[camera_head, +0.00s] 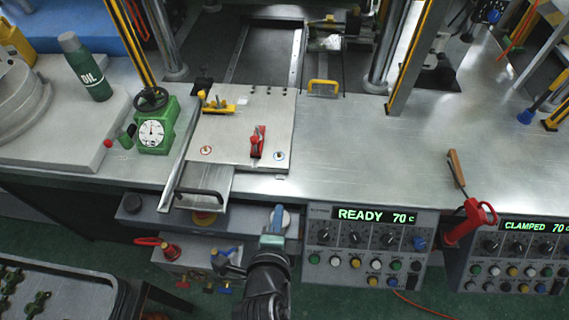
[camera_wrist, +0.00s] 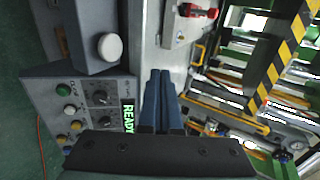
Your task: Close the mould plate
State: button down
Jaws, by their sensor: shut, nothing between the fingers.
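The mould plate (camera_head: 225,148) is a pale metal plate lying flat on the bench, with a red toggle clamp (camera_head: 257,142) and yellow fittings (camera_head: 217,105) on top. A lower metal piece with a dark handle (camera_head: 203,193) juts out at its front left. I cannot tell how the layers of the mould sit together. My gripper (camera_head: 278,220) is in front of the bench edge, below the plate's front right, apart from it. Its blue fingers are shut and empty, as the wrist view (camera_wrist: 163,88) also shows. The red clamp is at the top of the wrist view (camera_wrist: 197,12).
A control panel reading READY (camera_head: 370,235) stands just right of my gripper. A green dial gauge (camera_head: 156,127) is left of the plate, and a yellow handle (camera_head: 323,84) behind it. Press columns stand behind. The bench right of the plate is clear.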

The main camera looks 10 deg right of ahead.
send_near(286, 170)
jog(key=f, duration=0.1)
jog(key=w+f, duration=0.1)
jog(key=shift+d+f+p, duration=0.1)
jog(key=shift+f+p, duration=0.3)
jog(key=w, duration=0.1)
jog(key=w+d+p, duration=0.1)
jog(key=w, duration=0.1)
jog(key=shift+f, duration=0.1)
jog(key=shift+w+d, duration=0.2)
jog(key=shift+w, duration=0.4)
jog(key=shift+w+f, duration=0.1)
